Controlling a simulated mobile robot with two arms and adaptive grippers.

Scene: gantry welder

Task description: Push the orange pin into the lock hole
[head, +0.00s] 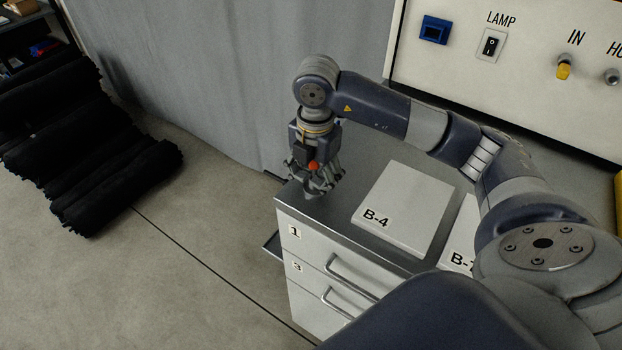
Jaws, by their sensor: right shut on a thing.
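My right gripper (316,182) points down over the far left corner of the grey drawer cabinet's top. Its fingers are shut on the orange pin (313,165), of which only a small orange-red part shows among the fingers. The rest of the pin is hidden by the gripper. The lock hole is not visible. I cannot tell whether the pin touches the cabinet. My left gripper is not in view.
The cabinet (312,233) has drawers marked 1 and 3. A plate marked B-4 (405,208) and another marked B-7 lie on top. A panel (480,90) with a lamp switch stands behind. Black rolls (85,150) lie on the floor at left.

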